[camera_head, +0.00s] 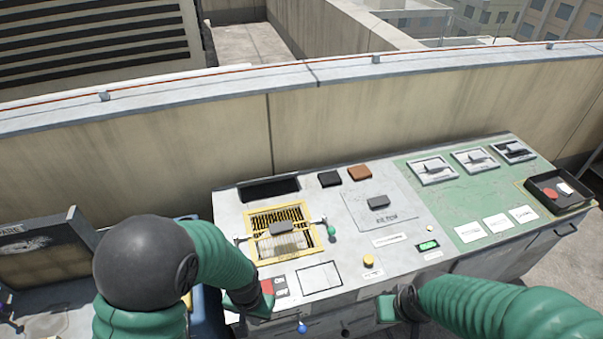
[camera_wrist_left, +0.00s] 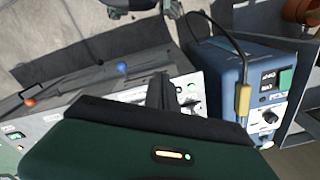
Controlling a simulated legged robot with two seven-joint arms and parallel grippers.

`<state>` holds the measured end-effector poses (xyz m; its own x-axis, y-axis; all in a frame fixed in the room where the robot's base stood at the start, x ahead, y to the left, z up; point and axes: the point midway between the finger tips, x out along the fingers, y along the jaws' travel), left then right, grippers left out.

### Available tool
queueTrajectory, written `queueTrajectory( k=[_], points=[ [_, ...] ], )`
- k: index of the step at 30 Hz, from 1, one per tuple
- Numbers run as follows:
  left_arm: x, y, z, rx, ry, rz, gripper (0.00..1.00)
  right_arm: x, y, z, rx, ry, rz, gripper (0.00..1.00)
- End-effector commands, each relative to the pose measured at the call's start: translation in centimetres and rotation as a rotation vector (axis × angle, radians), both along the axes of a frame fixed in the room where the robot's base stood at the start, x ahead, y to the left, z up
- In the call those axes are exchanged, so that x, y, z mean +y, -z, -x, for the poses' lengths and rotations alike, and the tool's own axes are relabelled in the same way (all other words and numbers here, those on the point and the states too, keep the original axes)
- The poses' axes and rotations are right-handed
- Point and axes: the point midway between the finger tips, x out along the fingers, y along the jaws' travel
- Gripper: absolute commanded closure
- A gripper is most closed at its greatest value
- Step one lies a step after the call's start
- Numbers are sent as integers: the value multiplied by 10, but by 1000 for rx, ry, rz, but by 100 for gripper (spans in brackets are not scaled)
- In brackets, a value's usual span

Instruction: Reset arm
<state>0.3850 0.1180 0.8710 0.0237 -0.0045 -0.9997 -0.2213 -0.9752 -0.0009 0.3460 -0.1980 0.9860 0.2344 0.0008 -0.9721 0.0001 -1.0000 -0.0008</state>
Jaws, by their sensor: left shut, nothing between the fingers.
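My left arm comes in from the left in the head view, and its gripper (camera_head: 246,303) is low over the console's front left edge, by a red switch (camera_head: 267,287). It is shut with nothing in it. In the left wrist view, my dark fingers (camera_wrist_left: 161,91) show above the green gripper housing, over the console's front. My right arm comes in from the right. Its gripper (camera_head: 386,309) is at the console's front edge, below a yellow button (camera_head: 369,262); its fingers are too small and hidden to read.
The console (camera_head: 320,280) carries a yellow-framed grille (camera_head: 281,222), a green panel (camera_head: 440,190) with several switches, and a black tray (camera_head: 560,193) at far right. A low wall (camera_head: 360,120) stands behind. In the left wrist view, a blue box (camera_wrist_left: 225,75) with a yellow-ended cable (camera_wrist_left: 243,100) is close by.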

Motion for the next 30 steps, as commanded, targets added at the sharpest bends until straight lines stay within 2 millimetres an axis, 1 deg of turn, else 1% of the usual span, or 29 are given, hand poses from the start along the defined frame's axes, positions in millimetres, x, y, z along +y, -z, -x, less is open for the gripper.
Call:
queueTrajectory(
  k=[1,8,15,18,21,30],
  points=[
    [4,-8,0,-11,-11,4,100,0,0,0,-1,0,0,64],
    [26,-44,4,-68,-73,16,100,0,0,0,-1,0,0,64],
    [59,-94,24,-161,-167,26,100,0,0,0,-1,0,0,64],
    [72,-108,33,-195,-201,26,100,0,0,0,-1,0,0,64],
    [78,-115,39,-212,-220,24,100,0,0,0,-1,0,0,64],
    [79,-116,40,-213,-223,23,100,0,0,0,-1,0,0,64]
  ],
)
